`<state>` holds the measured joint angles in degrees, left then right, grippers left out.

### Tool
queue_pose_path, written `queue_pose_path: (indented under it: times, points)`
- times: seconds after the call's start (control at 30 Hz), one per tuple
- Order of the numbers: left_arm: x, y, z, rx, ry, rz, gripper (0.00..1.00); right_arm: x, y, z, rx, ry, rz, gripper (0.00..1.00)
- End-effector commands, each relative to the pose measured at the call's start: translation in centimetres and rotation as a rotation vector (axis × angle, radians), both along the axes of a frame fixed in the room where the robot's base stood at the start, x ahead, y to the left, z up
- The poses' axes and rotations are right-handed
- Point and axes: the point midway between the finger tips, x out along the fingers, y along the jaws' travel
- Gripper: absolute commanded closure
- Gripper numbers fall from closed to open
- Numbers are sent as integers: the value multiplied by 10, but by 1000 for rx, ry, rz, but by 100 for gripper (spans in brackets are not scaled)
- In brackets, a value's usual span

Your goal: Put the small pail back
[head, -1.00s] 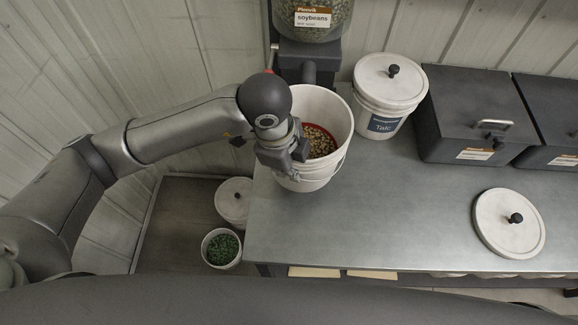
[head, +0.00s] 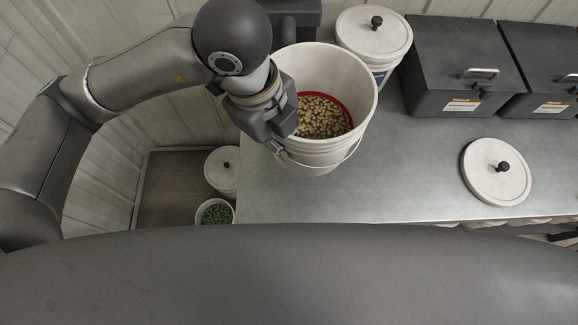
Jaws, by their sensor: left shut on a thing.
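A white pail (head: 318,155) with a wire handle holds tan beans (head: 322,118) and a red ring or scoop-like item, partly buried. My left gripper (head: 284,128) is shut on the near-left side of its wall. The pail is upright, or nearly so, and appears raised above the left end of the metal bench; its base is partly hidden. A loose white lid (head: 482,172) with a black knob lies flat on the bench at the right. My right gripper is not in view.
A lidded white pail (head: 374,32) stands behind the held pail. Dark lidded bins (head: 450,95) line the back of the bench (head: 415,165). Below on the left are a lidded pail (head: 217,178) and an open one with green contents (head: 213,213). The bench middle is clear.

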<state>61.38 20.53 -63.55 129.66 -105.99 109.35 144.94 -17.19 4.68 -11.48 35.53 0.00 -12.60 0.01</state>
Motion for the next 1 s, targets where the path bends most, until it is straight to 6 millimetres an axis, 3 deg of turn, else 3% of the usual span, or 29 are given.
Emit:
queue_pose_path:
  times: [0.03,0.2,0.4,0.53,0.67,1.0]
  points:
    - [-11,1,-10,-4,-10,-72,100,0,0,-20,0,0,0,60]
    - [-49,13,-16,3,-6,-303,100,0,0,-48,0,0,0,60]
    - [-77,27,-22,7,0,-485,100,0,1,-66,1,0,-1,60]
    - [-84,32,-24,7,1,-539,100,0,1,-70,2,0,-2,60]
    - [-76,36,-27,7,7,-550,100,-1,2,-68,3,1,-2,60]
    - [-9,50,-55,10,8,-545,100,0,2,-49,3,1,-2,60]
